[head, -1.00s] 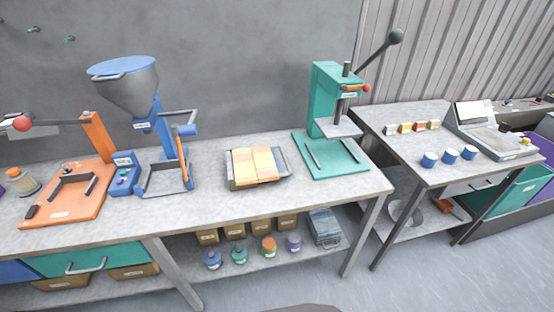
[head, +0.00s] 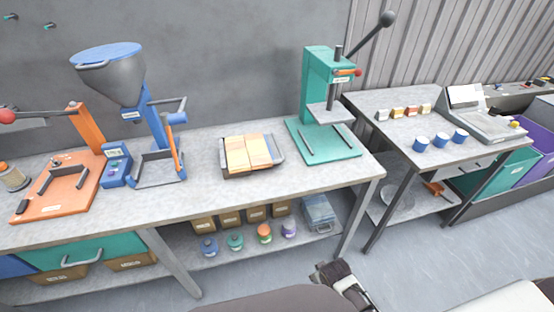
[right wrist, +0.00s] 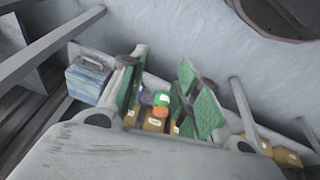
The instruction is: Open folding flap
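I cannot make out for certain which part is the folding flap. The candidates on the bench are the blue hopper machine (head: 130,88), which has a grey frame at its base, and the teal lever press (head: 318,90). My right gripper (head: 352,285) is low at the bottom of the head view, in front of the bench and apart from it. In the right wrist view its two green-padded fingers (right wrist: 165,95) stand apart with nothing held between them. Jars and boxes on the lower shelf show beyond the fingers. My left gripper is out of view.
The long grey workbench (head: 210,200) holds an orange press (head: 60,190) and a tray of packets (head: 250,153). A blue-grey case (head: 318,213) and several jars stand on its shelf. A side table (head: 375,102) at right carries blue cups (head: 421,143) and a scale (head: 485,122).

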